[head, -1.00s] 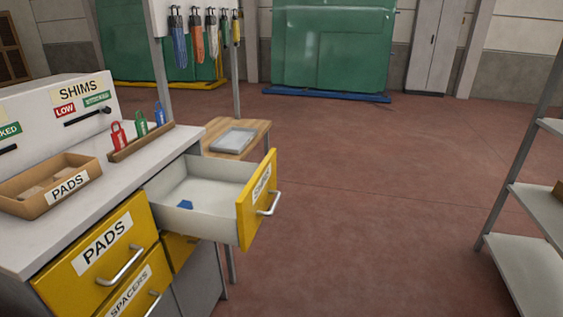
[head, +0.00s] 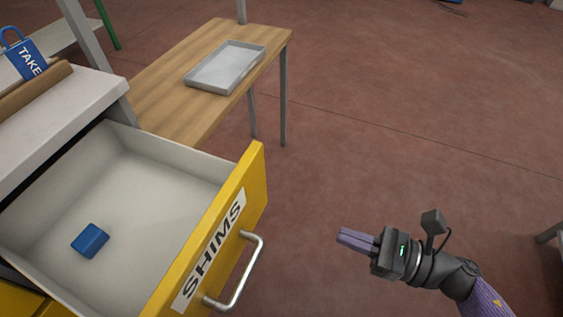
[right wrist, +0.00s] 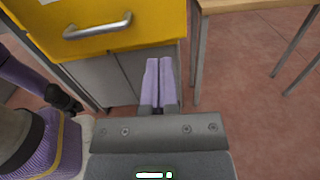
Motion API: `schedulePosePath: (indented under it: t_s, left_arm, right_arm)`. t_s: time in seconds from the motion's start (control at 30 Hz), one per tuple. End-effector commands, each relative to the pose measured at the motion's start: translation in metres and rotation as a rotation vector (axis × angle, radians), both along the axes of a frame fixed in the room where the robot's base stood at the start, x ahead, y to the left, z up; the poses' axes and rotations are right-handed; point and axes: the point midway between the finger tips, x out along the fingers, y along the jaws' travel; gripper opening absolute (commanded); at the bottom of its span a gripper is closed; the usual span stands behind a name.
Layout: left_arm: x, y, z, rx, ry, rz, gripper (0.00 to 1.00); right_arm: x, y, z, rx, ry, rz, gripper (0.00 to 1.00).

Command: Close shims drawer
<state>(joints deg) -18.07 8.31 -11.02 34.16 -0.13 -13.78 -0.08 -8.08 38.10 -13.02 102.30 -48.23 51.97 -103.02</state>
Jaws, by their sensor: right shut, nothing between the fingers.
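The shims drawer (head: 213,232) is pulled out of the cabinet, with a yellow front, a "SHIMS" label and a silver bar handle (head: 242,274). One small blue block (head: 90,241) lies inside on its pale floor. My right gripper (head: 342,237) is shut and empty, to the right of the drawer front and apart from the handle, pointing toward it. In the right wrist view, the shut fingers (right wrist: 158,64) show below a yellow drawer front (right wrist: 120,25) with its handle (right wrist: 97,26). My left gripper is not in the head view.
A wooden table (head: 185,100) with a grey tray (head: 226,67) stands behind the drawer. Open red floor (head: 400,130) lies to the right.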

Motion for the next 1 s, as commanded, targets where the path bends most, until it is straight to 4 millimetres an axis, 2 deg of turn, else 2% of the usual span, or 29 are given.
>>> schedulePosePath:
  t_s: [0.13, 0.23, 0.7, 0.83, 1.0]
  left_arm:
    - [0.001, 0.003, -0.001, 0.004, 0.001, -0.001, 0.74]
    - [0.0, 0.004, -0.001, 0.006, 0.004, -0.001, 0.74]
    - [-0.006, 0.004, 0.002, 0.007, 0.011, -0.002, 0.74]
    - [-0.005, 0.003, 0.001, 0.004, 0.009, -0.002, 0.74]
    - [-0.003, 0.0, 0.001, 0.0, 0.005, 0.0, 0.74]
  right_arm:
    - [-0.001, 0.006, 0.001, -0.011, -0.027, 0.019, 0.0]
    - [0.005, 0.02, 0.002, -0.008, -0.028, 0.019, 0.0]
    - [0.038, 0.112, 0.002, -0.008, -0.025, 0.017, 0.0]
    - [0.044, 0.126, 0.001, -0.009, -0.024, 0.016, 0.0]
    - [0.046, 0.133, 0.001, -0.009, -0.022, 0.015, 0.0]
